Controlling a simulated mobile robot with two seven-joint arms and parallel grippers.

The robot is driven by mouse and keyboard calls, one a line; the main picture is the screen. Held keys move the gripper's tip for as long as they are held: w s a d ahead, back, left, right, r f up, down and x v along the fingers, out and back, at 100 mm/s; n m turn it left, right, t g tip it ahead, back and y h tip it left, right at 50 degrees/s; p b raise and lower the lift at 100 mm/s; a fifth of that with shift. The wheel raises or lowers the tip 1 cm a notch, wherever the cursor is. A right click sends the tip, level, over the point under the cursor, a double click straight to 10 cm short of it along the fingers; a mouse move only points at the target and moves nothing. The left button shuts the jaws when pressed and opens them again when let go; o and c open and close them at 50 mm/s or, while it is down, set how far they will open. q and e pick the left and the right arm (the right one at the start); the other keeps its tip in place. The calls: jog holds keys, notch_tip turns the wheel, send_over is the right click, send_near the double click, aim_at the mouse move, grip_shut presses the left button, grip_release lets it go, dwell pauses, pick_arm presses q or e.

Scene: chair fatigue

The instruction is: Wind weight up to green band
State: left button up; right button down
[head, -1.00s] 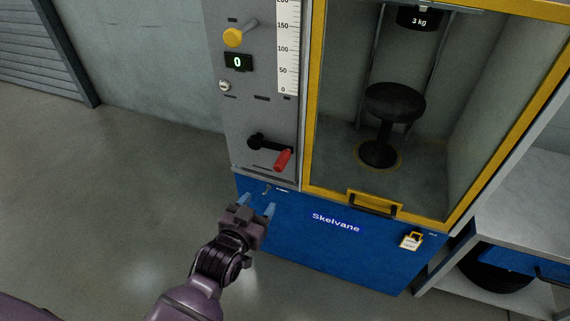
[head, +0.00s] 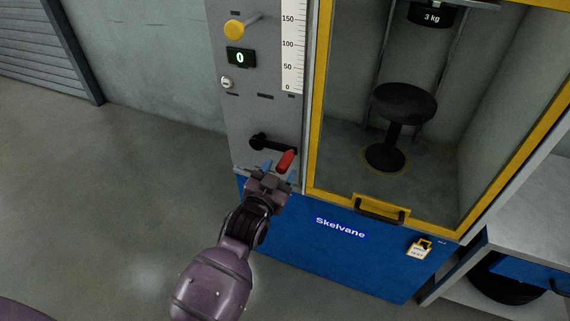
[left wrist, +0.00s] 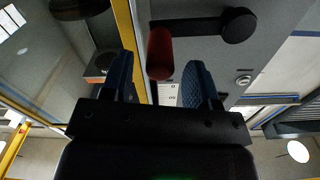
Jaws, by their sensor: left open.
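The crank (head: 263,142) is a black arm on the grey panel with a red handle (head: 286,161) at its right end. My left gripper (head: 280,170) is open, with its blue fingertips just below and around the red handle. In the left wrist view the red handle (left wrist: 160,54) shows beyond and between the two open fingers (left wrist: 161,88); I cannot tell whether they touch it. The black weight (head: 431,14), marked 3 kg, hangs above the black stool (head: 403,103) inside the cabinet. The scale (head: 291,50) shows marks from 0 to 150; no green band shows. My right gripper is not in view.
A yellow knob (head: 234,30), a display (head: 240,58) reading 0 and a key lock (head: 226,82) sit above the crank. The yellow-framed door (head: 312,120) is shut, with a handle (head: 380,209) at its bottom. A padlock tag (head: 419,249) hangs on the blue base. Floor at left is clear.

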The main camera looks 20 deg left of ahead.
pick_arm(q)
jog(key=shift+w, duration=1.65)
grip_shut()
